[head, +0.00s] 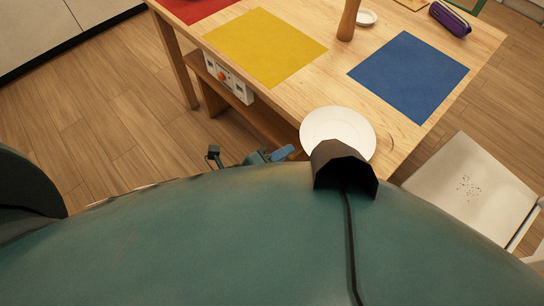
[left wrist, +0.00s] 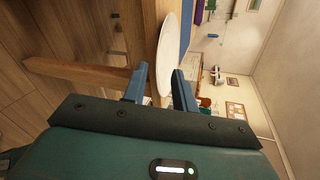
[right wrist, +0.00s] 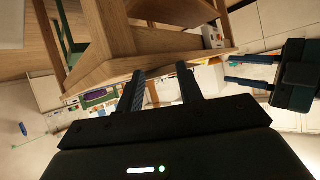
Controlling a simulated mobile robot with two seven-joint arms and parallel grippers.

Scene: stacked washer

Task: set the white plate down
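The white plate (head: 338,132) is at the table's near right corner in the head view, rim close to the edge. It looks level and seems to lie on the wood; contact underneath is hidden. My dark head part covers its nearest side. My left gripper (head: 290,151) is just left of the plate, with a small gap from its rim in the head view. In the left wrist view the plate (left wrist: 168,45) shows nearly edge-on between the spread fingers (left wrist: 160,72). My right gripper (right wrist: 161,72) is open and empty, low beside the table.
The wooden table (head: 400,30) carries a yellow mat (head: 266,47), a blue mat (head: 408,76), a red mat (head: 195,8), a wooden cylinder-like object (head: 349,18), a small white saucer (head: 366,17) and a purple case (head: 450,18). A white chair (head: 472,190) stands right of the table.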

